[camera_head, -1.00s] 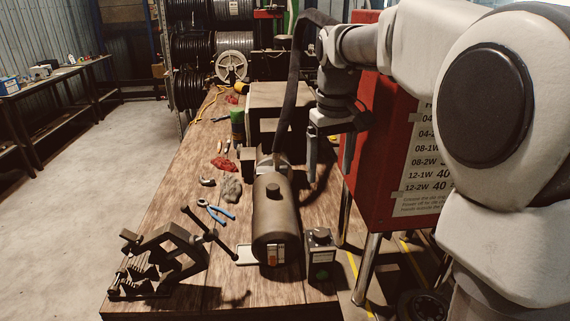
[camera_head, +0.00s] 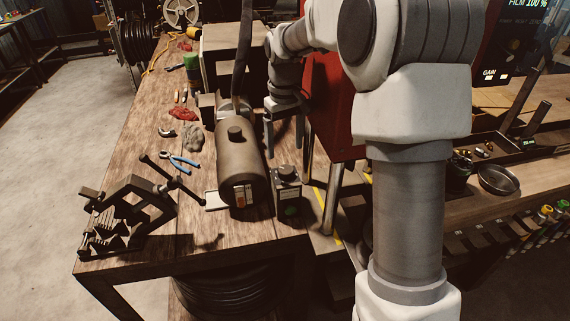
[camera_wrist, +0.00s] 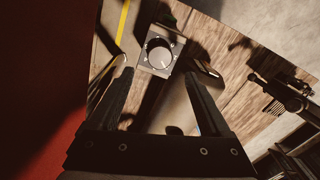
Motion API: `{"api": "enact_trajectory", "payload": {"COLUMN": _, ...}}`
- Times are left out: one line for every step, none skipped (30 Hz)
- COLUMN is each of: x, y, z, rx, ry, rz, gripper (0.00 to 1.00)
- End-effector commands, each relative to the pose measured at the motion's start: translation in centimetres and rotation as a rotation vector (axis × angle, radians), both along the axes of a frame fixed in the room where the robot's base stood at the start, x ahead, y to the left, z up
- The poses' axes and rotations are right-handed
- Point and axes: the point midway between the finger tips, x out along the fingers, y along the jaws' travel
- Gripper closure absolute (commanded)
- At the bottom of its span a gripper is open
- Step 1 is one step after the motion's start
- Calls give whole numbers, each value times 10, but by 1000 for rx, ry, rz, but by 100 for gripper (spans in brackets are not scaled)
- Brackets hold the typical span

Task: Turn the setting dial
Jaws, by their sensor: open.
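The setting dial (camera_wrist: 158,54) is a round dark knob with a pale rim on a small grey box. In the wrist view it lies between and just beyond my fingertips. In the head view the dial (camera_head: 287,173) tops the small box at the bench's front right, beside a brown cylindrical machine (camera_head: 240,165). My gripper (camera_wrist: 158,76) is open and empty, fingers pointing toward the box with space still between. In the head view my gripper (camera_head: 269,142) hangs behind the box, partly hidden by the cylinder.
A red cabinet (camera_head: 332,110) stands close to the right of my gripper. A dark clamp-like stand (camera_head: 130,215), blue pliers (camera_head: 180,161) and rags (camera_head: 184,114) lie left on the wooden bench. A second bench (camera_head: 500,215) with trays is at right.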

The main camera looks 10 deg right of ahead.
Motion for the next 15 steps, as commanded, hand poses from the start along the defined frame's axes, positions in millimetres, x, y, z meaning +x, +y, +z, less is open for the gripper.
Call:
{"api": "enact_trajectory", "payload": {"x": -1, "y": 0, "z": -12, "rx": 0, "ry": 3, "rz": 0, "gripper": 19}}
{"api": "enact_trajectory", "payload": {"x": -1, "y": 0, "z": -18, "rx": 0, "ry": 4, "rz": 0, "gripper": 19}}
{"api": "enact_trajectory", "payload": {"x": -1, "y": 0, "z": -26, "rx": 0, "ry": 5, "rz": 0, "gripper": 19}}
{"api": "enact_trajectory", "payload": {"x": -1, "y": 0, "z": -31, "rx": -1, "ry": 3, "rz": 0, "gripper": 19}}
{"api": "enact_trajectory", "payload": {"x": -1, "y": 0, "z": -36, "rx": -1, "ry": 3, "rz": 0, "gripper": 19}}
{"api": "enact_trajectory", "payload": {"x": -1, "y": 0, "z": -42, "rx": -1, "ry": 3, "rz": 1, "gripper": 19}}
{"api": "enact_trajectory", "payload": {"x": -1, "y": 0, "z": -46, "rx": -1, "ry": 3, "rz": 1, "gripper": 19}}
{"api": "enact_trajectory", "payload": {"x": 0, "y": 0, "z": -50, "rx": -1, "ry": 3, "rz": 1, "gripper": 19}}
{"api": "enact_trajectory", "payload": {"x": 0, "y": 0, "z": -54, "rx": 0, "ry": 1, "rz": 0, "gripper": 19}}
{"api": "enact_trajectory", "payload": {"x": 0, "y": 0, "z": -57, "rx": 0, "ry": 1, "rz": 1, "gripper": 19}}
{"api": "enact_trajectory", "payload": {"x": 0, "y": 0, "z": -59, "rx": 0, "ry": 1, "rz": 0, "gripper": 19}}
{"api": "enact_trajectory", "payload": {"x": 0, "y": 0, "z": -62, "rx": 0, "ry": 1, "rz": 0, "gripper": 19}}
{"api": "enact_trajectory", "payload": {"x": 0, "y": 0, "z": -63, "rx": 0, "ry": 0, "rz": 0, "gripper": 19}}
{"api": "enact_trajectory", "payload": {"x": 0, "y": 0, "z": -64, "rx": 0, "ry": 0, "rz": 0, "gripper": 19}}
{"api": "enact_trajectory", "payload": {"x": 0, "y": 0, "z": -65, "rx": -1, "ry": -1, "rz": 0, "gripper": 19}}
